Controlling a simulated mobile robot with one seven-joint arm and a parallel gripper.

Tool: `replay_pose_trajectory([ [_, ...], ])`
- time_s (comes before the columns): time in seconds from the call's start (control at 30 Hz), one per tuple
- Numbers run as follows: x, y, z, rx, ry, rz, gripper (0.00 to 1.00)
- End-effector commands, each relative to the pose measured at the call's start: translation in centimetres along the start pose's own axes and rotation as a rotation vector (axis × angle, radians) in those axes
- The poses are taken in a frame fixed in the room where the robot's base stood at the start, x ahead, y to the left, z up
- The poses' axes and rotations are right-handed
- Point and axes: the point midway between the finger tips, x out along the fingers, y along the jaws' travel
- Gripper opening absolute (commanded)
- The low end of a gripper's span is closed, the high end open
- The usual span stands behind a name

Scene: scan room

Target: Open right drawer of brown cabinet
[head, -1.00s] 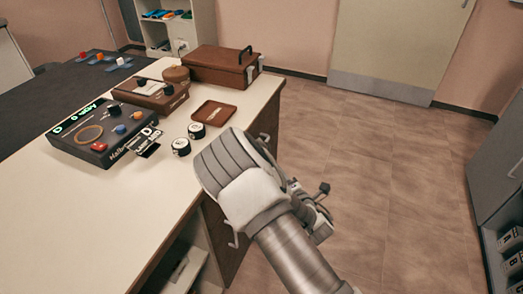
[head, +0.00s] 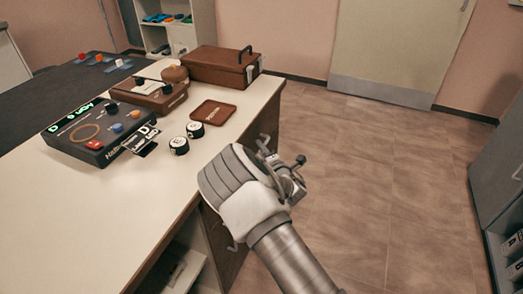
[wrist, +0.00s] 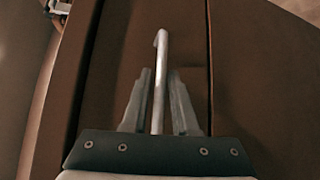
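The brown cabinet front (wrist: 112,70) fills most of the wrist view, and its brown side (head: 228,250) shows under the pale worktop in the head view. A silver bar handle (wrist: 161,55) stands out from the middle panel in the wrist view. My gripper (wrist: 158,74) is open, with one finger on each side of the handle and narrow gaps between. The handle's lower end is hidden behind my gripper's body. A dark seam (wrist: 210,70) separates this panel from the one to its right. The drawer looks shut. In the head view my wrist hides much of this cabinet side.
The worktop (head: 110,210) holds a dark control box (head: 98,135), a brown device (head: 150,95), black-and-white knobs (head: 179,146), a brown tray (head: 214,112) and a brown case (head: 218,66). Clear floor (head: 370,190) lies to the right, with a grey cabinet (head: 500,170) beyond.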

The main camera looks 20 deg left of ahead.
Motion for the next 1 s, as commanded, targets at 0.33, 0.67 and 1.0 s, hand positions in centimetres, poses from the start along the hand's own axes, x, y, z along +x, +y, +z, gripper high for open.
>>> replay_pose_trajectory([
  [0.33,-0.02,0.01,0.0,0.0,0.0,0.0,0.0],
  [0.67,-0.03,0.01,-0.01,0.0,0.0,0.0,0.0],
  [1.0,-0.04,0.01,-0.03,0.0,0.001,0.0,0.0],
])
